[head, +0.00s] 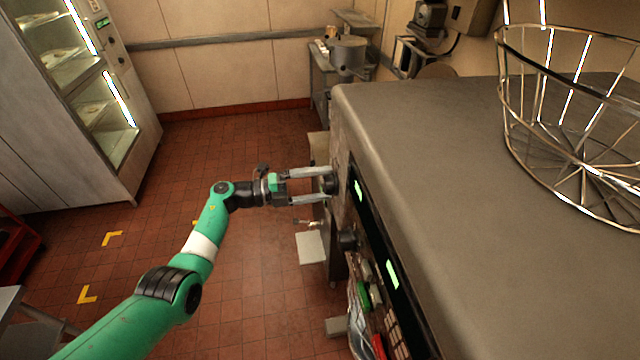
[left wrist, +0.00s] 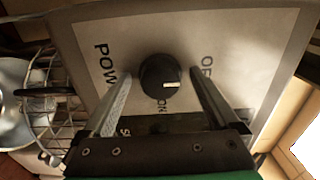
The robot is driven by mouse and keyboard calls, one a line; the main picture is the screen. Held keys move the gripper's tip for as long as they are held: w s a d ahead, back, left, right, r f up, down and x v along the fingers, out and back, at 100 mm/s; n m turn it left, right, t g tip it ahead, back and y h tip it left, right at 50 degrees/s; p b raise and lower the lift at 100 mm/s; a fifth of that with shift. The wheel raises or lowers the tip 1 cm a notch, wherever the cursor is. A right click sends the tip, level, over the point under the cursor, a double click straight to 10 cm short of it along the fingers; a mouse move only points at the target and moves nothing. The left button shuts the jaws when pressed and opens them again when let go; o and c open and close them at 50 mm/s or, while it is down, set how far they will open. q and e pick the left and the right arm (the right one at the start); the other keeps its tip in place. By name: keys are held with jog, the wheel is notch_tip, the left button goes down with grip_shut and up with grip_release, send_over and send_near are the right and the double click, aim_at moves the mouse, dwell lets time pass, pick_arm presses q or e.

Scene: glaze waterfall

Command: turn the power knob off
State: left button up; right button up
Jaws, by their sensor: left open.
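The power knob (left wrist: 160,76) is a round black knob with a white pointer mark, on a pale metal panel. It also shows in the head view (head: 331,183), on the machine's front face. In the wrist view the pointer mark lies toward the right. Lettering starting "POW" is at its left, "ON" just below it, and a partly hidden "OF" at the upper right. My left gripper (head: 324,185) is open, with one finger on each side of the knob. In the wrist view gaps show between knob and fingers. My right gripper is not in view.
The machine (head: 430,140) has a flat grey top bearing a wire basket (head: 575,170). Below the power knob are a second black knob (head: 347,240), green displays and coloured buttons. A pot (head: 348,57) stands on a far counter. The tiled floor at left is largely clear.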

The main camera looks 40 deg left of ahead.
pick_arm(q)
jog(key=b+v, duration=0.1)
jog(key=v, duration=1)
jog(key=shift+s+a, duration=0.15)
jog(key=shift+s, duration=0.15)
